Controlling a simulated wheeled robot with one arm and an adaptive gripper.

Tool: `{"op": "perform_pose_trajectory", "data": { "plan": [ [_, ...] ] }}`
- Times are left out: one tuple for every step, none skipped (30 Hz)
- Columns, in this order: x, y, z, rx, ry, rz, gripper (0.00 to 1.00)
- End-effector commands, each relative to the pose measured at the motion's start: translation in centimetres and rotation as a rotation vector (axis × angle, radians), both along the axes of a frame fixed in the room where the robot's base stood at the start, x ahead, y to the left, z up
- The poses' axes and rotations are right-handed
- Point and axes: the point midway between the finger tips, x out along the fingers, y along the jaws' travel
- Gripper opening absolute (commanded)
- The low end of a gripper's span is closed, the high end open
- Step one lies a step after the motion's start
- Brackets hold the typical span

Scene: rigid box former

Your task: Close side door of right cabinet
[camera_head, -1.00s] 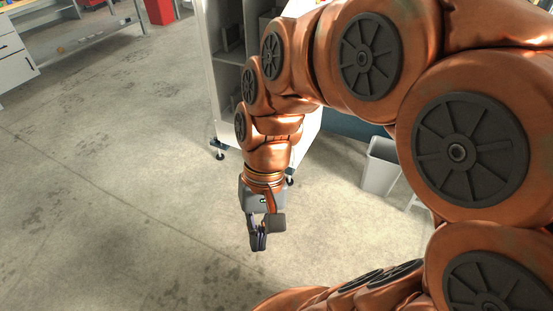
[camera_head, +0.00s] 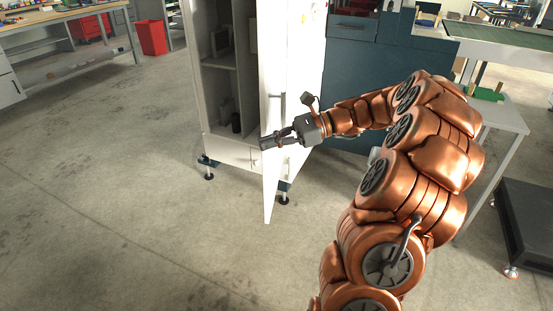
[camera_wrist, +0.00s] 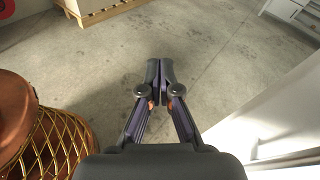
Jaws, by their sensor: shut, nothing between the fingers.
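The white cabinet (camera_head: 219,105) stands upright at the upper middle of the head view. Its tall, narrow white side door (camera_head: 270,190) stands open, swung out toward me, so the dark shelves inside show. My gripper (camera_head: 264,143) is shut and empty. Its fingers cross in front of the door's lower part, pointing left, with the wrist to the right of the door. I cannot tell if they touch it. In the wrist view the shut fingertips (camera_wrist: 160,70) point over bare floor. A white panel (camera_wrist: 280,120), probably the door, is close on the right.
The cabinet's feet (camera_head: 207,170) rest on the concrete floor. A dark blue machine (camera_head: 362,60) stands behind to the right, with a light table (camera_head: 500,112) farther right. A red bin (camera_head: 152,38) is at the back left. The floor in front and left is clear.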

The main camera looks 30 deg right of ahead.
Motion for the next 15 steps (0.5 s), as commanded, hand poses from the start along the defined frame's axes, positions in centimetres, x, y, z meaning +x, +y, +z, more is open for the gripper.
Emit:
{"op": "perform_pose_trajectory", "data": {
  "plan": [
    [0.3, -2.9, -2.4, 0.051, 0.012, -0.064, 0.0],
    [0.3, -4.4, -3.0, 0.079, 0.017, -0.097, 0.0],
    [0.3, -6.4, -3.6, 0.114, 0.021, -0.137, 0.0],
    [0.3, -7.9, -4.2, 0.141, 0.025, -0.168, 0.0],
    [0.2, -9.3, -4.7, 0.166, 0.027, -0.196, 0.0],
    [0.0, -11.0, -5.4, 0.197, 0.032, -0.231, 0.0],
    [-0.2, -12.1, -5.8, 0.215, 0.033, -0.254, 0.0],
    [-0.4, -13.2, -6.1, 0.233, 0.035, -0.275, 0.0],
    [-0.6, -14.4, -6.6, 0.252, 0.034, -0.301, 0.0],
    [-0.8, -15.2, -6.9, 0.266, 0.037, -0.316, 0.0],
    [-1.0, -16.0, -7.1, 0.278, 0.038, -0.33, 0.0],
    [-1.2, -16.7, -7.4, 0.29, 0.037, -0.343, 0.0],
    [-1.3, -17.1, -7.4, 0.298, 0.037, -0.35, 0.0],
    [-1.4, -17.4, -7.5, 0.304, 0.037, -0.356, 0.0],
    [-1.4, -17.6, -7.6, 0.31, 0.038, -0.362, 0.0]
  ]
}}
